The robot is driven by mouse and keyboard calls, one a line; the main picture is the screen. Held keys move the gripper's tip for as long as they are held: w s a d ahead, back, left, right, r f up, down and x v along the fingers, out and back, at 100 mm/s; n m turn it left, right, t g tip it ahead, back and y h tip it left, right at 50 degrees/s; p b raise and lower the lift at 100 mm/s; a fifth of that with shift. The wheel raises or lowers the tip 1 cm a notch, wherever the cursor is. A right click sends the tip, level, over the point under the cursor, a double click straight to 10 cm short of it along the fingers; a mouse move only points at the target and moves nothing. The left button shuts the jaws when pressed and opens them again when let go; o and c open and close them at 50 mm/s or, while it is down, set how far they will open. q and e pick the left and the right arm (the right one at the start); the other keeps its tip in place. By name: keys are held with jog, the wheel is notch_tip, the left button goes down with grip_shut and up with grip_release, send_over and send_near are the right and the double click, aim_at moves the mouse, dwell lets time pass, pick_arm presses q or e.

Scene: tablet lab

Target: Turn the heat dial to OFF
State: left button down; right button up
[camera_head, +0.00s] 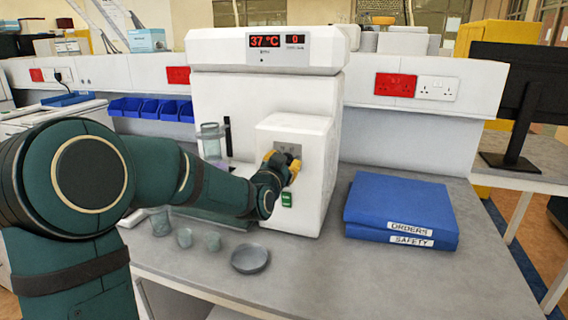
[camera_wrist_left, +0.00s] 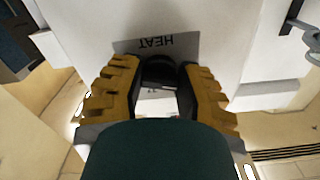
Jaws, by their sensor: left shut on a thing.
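The white machine (camera_head: 310,215) stands on the bench with a red display reading 37 °C and 0. Its heat dial is a black knob (camera_wrist_left: 160,72) below a grey plate (camera_wrist_left: 155,45) marked HEAT, which appears upside down in the left wrist view. My left gripper (camera_head: 284,163), with yellow fingers, is at the dial on the machine's front. In the left wrist view its fingers (camera_wrist_left: 160,90) are shut on either side of the knob. The fingers hide much of the knob, and I cannot read its setting. My right gripper is not in view.
A green switch (camera_head: 287,199) sits below the dial. Blue binders (camera_head: 402,210) lie on the bench at right. A small round dish (camera_head: 250,259) and glass beakers (camera_head: 160,222) stand in front at left. The bench front is clear to the right.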

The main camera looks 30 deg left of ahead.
pick_arm(q)
jog(key=shift+r, duration=0.15)
dwell(0.3)
jog(key=c, duration=0.6)
grip_release()
jog(key=shift+s, duration=0.1)
jog(key=v, duration=1.1)
jog(key=shift+s+d, duration=0.2)
jog(key=shift+s, duration=0.15)
